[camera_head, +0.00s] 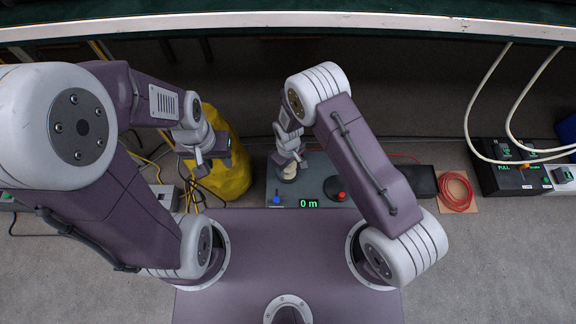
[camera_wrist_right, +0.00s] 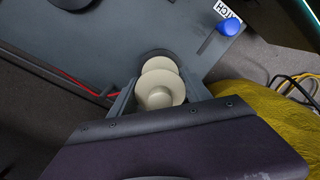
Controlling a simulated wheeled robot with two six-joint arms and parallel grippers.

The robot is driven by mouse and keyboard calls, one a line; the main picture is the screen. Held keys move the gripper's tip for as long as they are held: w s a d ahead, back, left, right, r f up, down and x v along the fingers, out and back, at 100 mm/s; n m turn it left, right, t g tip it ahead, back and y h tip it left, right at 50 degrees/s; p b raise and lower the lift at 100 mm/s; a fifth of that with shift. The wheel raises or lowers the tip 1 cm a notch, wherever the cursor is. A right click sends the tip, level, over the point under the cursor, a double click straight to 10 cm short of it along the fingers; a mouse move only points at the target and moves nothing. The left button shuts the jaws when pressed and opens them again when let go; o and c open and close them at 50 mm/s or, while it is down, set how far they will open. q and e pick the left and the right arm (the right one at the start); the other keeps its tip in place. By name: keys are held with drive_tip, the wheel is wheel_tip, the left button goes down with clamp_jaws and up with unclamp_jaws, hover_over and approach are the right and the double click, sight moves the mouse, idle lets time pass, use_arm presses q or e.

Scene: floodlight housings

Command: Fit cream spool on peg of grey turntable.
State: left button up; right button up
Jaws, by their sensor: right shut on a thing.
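The cream spool (camera_wrist_right: 158,92) sits between the two fingers of my right gripper (camera_wrist_right: 160,95), which is shut on it. In the head view the spool (camera_head: 288,170) shows just below the right gripper (camera_head: 290,157), over the left part of a grey box. A dark grey round disc, apparently the turntable (camera_wrist_right: 152,53), shows partly behind the spool. The peg is hidden; I cannot tell whether the spool touches it. My left gripper (camera_head: 202,156) hangs beside the yellow bag; its finger opening is unclear.
The grey box (camera_head: 312,172) carries a blue knob (camera_head: 276,199), a red button (camera_head: 341,196) and a display reading "0 m" (camera_head: 309,203). A yellow bag (camera_head: 229,165) and loose cables lie left. A red cable coil (camera_head: 455,191) lies right.

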drive_tip(key=shift+f, duration=0.2)
drive_tip(key=o, duration=1.5)
wheel_tip(320, 180, up, 7)
drive_tip(key=p, duration=0.7)
drive_tip(key=shift+r, duration=0.1)
drive_tip(key=shift+w+r, duration=0.1)
drive_tip(key=shift+w, duration=0.05)
